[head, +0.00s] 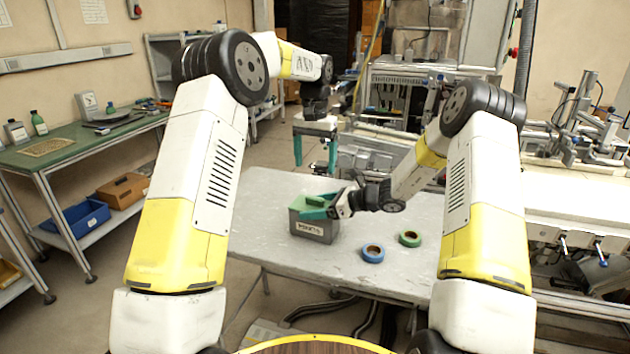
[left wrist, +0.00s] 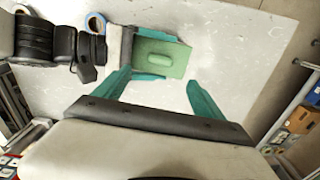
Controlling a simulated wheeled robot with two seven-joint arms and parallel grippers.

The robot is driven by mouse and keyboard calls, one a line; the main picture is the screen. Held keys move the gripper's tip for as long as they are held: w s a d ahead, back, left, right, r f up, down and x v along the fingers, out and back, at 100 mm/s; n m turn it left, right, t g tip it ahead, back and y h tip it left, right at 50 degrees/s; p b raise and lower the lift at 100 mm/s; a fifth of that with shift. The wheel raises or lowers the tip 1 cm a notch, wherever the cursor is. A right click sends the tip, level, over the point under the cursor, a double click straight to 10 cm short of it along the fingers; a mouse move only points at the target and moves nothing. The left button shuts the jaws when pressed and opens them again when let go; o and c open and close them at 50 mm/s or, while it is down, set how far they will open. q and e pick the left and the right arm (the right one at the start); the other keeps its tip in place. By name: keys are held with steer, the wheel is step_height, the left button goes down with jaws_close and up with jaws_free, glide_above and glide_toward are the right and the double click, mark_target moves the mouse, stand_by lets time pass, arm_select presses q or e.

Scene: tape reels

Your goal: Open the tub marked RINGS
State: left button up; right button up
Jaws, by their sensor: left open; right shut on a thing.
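The tub (head: 314,229) is a grey box with a small lettered label on its front, standing on the grey table. Its green lid (left wrist: 160,55), with a raised handle, shows from above in the left wrist view and appears to lie on the tub. My right gripper (head: 318,207) reaches in from the right and is shut on the tub, its teal fingers near the upper edge; they partly hide the lid in the head view. My left gripper (head: 316,150) is open and empty above and behind the tub, pointing down. In the left wrist view its fingers (left wrist: 160,90) are apart, below the lid.
A blue tape reel (head: 373,253) and a green tape reel (head: 410,239) lie on the table (head: 275,185) to the right of the tub. The table left of the tub is clear. A green-topped bench (head: 75,145) stands at the left.

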mark_target(315, 197)
arm_select(q)
step_height(315, 197, down, 12)
steer(key=shift+r, duration=0.1)
stand_by(0.4)
